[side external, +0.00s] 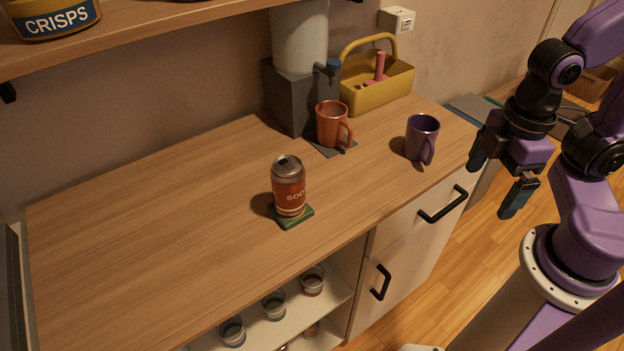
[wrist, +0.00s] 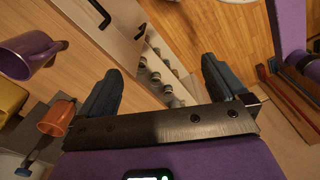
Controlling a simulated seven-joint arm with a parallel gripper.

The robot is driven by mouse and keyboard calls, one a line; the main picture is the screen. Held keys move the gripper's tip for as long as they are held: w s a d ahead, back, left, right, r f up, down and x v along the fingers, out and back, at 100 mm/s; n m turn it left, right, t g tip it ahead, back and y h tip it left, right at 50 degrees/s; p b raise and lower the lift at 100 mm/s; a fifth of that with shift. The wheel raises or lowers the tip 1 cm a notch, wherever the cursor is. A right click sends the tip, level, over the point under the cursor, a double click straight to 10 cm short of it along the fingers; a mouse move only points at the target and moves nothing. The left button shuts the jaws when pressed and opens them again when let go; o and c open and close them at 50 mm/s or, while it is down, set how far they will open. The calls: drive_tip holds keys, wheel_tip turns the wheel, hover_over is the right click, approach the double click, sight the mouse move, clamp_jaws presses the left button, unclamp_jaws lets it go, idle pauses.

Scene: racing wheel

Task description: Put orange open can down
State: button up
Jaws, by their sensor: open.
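The orange soda can (side external: 289,186) stands upright on a small green coaster (side external: 296,217) on the wooden counter. Its top faces up, but I cannot tell for sure whether it is open. My gripper (side external: 498,184) is open and empty, off the right end of the counter and well apart from the can. In the wrist view my gripper (wrist: 158,85) shows two spread fingers with nothing between them. The can is not in the wrist view.
An orange mug (side external: 332,124) stands before a grey dispenser (side external: 290,95). A purple mug (side external: 421,138) stands nearer my gripper. A yellow caddy (side external: 377,85) is at the back. Glasses (side external: 273,304) stand on a shelf below. The counter's left half is clear.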

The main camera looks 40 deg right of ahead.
drive_tip(key=w+a+f+m+t+y, duration=0.1)
drive_tip(key=a+f+m+y, duration=0.15)
drive_tip(key=a, duration=0.75)
drive_tip(key=w+a+f+m+y, duration=0.2)
drive_tip(key=a+m+y, duration=0.1)
drive_tip(key=a, duration=0.8)
drive_tip(key=m+t+h, duration=0.6)
drive_tip(key=m+t, duration=0.1)
drive_tip(key=t, duration=0.6)
approach(299, 182)
drive_tip(key=x, duration=0.9)
drive_tip(key=shift+x, duration=3.15)
drive_tip(key=shift+a+r, duration=0.1)
drive_tip(key=shift+a, duration=0.05)
